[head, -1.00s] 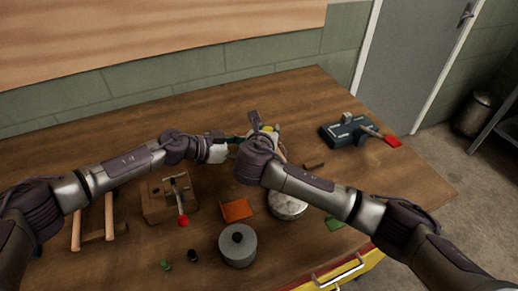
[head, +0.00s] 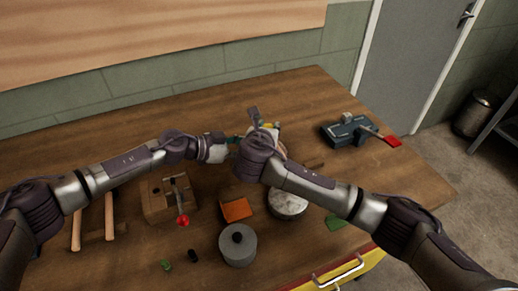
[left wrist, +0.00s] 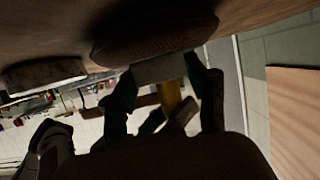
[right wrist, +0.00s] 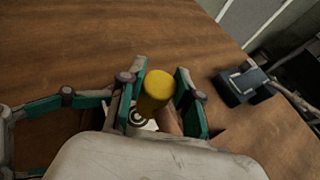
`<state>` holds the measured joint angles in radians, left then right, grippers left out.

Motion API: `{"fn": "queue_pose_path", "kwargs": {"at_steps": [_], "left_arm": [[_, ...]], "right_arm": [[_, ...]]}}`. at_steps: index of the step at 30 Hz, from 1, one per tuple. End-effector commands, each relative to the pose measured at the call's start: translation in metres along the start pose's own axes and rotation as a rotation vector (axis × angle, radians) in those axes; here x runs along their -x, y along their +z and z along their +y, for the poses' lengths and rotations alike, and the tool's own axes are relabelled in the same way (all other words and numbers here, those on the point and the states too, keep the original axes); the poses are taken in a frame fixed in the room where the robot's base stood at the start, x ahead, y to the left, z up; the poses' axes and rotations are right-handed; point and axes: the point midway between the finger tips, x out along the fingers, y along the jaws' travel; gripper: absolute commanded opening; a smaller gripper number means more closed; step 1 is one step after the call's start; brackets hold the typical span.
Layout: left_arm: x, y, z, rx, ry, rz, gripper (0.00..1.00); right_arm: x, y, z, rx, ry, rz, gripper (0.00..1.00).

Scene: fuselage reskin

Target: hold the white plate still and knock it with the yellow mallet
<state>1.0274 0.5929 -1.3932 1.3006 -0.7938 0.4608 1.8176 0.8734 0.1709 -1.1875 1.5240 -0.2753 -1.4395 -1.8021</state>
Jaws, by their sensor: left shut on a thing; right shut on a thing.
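The yellow mallet (right wrist: 158,88) is in my right gripper (right wrist: 160,98), its yellow head between the teal fingers in the right wrist view. Only a little yellow (head: 268,126) shows in the head view. The white plate (left wrist: 159,68) is pinched in my left gripper (left wrist: 165,88) and looks grey in the left wrist view. Part of the plate (right wrist: 148,125) shows below the mallet head. The two grippers are close together over the table; my left gripper (head: 228,142) is left of my right gripper (head: 264,128). I cannot tell whether mallet and plate touch.
A rounded brown object (left wrist: 155,38) is close by the plate. On the table (head: 200,110) are a wooden block with a red-knobbed lever (head: 160,203), an orange pad (head: 236,210), a grey cylinder (head: 238,248), a round metal tin (head: 287,203) and a dark red-handled tool (head: 350,132). The back is clear.

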Motion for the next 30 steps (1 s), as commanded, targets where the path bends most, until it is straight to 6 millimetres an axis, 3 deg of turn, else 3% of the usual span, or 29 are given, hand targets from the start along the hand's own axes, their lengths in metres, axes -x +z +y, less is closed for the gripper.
{"fn": "queue_pose_path", "kwargs": {"at_steps": [15,30], "left_arm": [[0.000,0.000,0.000,0.000,0.000,0.000,0.23],[0.000,0.000,0.000,0.000,0.000,0.000,0.23]], "right_arm": [[-0.001,-0.001,0.000,-0.001,0.000,-0.002,0.00],[-0.009,-0.022,0.000,-0.002,0.000,-0.002,0.00]]}}
